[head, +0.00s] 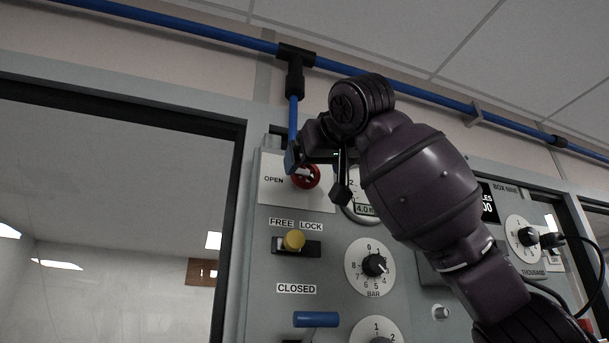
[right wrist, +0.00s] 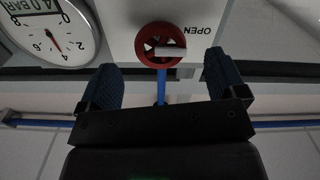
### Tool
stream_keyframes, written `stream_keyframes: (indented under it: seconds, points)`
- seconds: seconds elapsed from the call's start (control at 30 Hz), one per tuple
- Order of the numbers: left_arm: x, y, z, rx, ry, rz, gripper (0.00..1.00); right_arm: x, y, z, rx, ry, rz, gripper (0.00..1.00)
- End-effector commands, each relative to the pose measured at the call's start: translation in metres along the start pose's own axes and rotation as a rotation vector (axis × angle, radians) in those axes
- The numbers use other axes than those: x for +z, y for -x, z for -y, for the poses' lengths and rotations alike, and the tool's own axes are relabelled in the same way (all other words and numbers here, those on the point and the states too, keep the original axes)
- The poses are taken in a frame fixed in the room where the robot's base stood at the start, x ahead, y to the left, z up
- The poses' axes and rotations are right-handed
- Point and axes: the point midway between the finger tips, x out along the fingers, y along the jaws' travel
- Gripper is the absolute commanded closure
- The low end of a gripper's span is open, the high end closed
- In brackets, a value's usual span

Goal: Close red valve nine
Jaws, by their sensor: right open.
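The red valve (head: 308,182) is a small round handwheel at the top of the grey panel, beside a label reading OPEN. In the right wrist view the red wheel (right wrist: 143,38) shows spokes and a pale bar across it. My right gripper (head: 318,175) is open at the wheel and partly covers it in the head view. In the right wrist view its blue fingers (right wrist: 163,75) stand apart on either side, with the wheel lined up between them, just beyond the tips. I cannot tell whether they touch it. My left gripper is in neither view.
A round gauge (head: 352,213) right of the valve is partly hidden by my arm. Below are a yellow knob (head: 293,240), a BAR dial (head: 374,266) and a blue handle (head: 316,319) under CLOSED. A blue pipe (head: 200,30) runs above the panel.

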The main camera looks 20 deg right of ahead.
Motion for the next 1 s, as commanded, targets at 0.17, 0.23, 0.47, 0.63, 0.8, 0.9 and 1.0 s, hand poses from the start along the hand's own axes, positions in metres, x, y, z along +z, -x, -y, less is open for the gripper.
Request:
stream_keyframes:
  seconds: [0.17,0.23,0.47,0.63,0.8,0.9,1.0]
  points:
    - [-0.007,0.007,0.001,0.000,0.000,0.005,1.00,-0.001,-0.033,0.000,-0.001,0.000,0.004,0.10]
    - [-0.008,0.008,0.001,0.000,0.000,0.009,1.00,-0.001,-0.043,0.000,0.000,0.000,0.004,0.10]
    - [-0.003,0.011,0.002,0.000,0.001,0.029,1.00,0.000,-0.063,0.000,0.000,0.000,0.001,0.10]
    - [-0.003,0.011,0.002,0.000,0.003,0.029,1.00,0.000,-0.067,0.000,0.000,0.000,0.000,0.10]
    - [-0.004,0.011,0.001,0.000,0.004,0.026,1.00,0.000,-0.067,0.000,0.000,0.000,0.000,0.10]
    - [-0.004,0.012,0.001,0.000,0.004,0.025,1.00,0.000,-0.067,0.000,0.000,0.000,0.000,0.20]
    - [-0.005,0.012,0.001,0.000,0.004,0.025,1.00,0.000,-0.067,0.000,-0.001,0.000,0.000,0.36]
